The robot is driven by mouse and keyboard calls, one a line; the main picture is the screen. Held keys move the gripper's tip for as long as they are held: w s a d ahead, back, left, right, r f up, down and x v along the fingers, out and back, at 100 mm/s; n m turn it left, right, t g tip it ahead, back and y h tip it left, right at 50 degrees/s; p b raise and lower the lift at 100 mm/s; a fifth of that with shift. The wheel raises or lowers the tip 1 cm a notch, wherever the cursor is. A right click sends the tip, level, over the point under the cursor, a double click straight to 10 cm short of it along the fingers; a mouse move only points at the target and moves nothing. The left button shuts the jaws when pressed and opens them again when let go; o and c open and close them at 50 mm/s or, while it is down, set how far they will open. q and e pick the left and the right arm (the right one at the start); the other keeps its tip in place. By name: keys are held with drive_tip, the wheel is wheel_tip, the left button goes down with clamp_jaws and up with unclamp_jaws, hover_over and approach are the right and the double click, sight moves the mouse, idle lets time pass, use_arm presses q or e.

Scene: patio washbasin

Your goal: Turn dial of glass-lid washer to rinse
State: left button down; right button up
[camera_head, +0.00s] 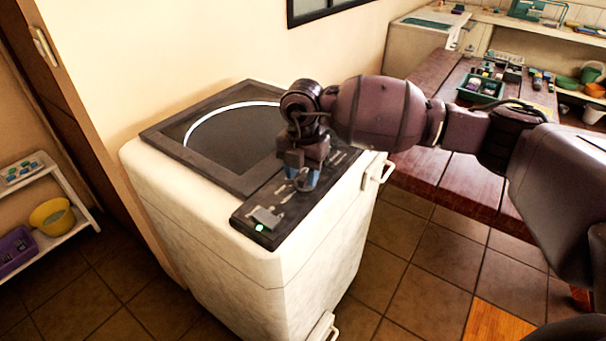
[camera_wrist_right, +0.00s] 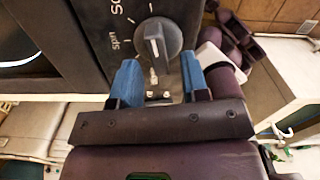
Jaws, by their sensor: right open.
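The glass-lid washer (camera_head: 215,228) is a white box with a dark-framed glass lid (camera_head: 225,135) on top, which is shut. A dark control panel (camera_head: 268,208) runs along its front top edge. In the right wrist view the grey round dial (camera_wrist_right: 158,40) has a pale pointer bar; "spin" and part of another word show to its left. My right gripper (camera_head: 304,180) is over the panel, hiding the dial in the head view. In the wrist view its blue fingers (camera_wrist_right: 159,76) are apart, just short of the dial, with nothing between them. My left gripper is not in view.
A grey square piece and a small green light (camera_head: 260,227) are at the panel's near end. A wooden table (camera_head: 435,168) with a green tray (camera_head: 481,88) stands to the right. A shelf (camera_head: 62,230) with a yellow tub is at left. Tiled floor lies in front.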

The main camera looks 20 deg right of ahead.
drive_tip(key=shift+f, duration=0.5)
clamp_jaws()
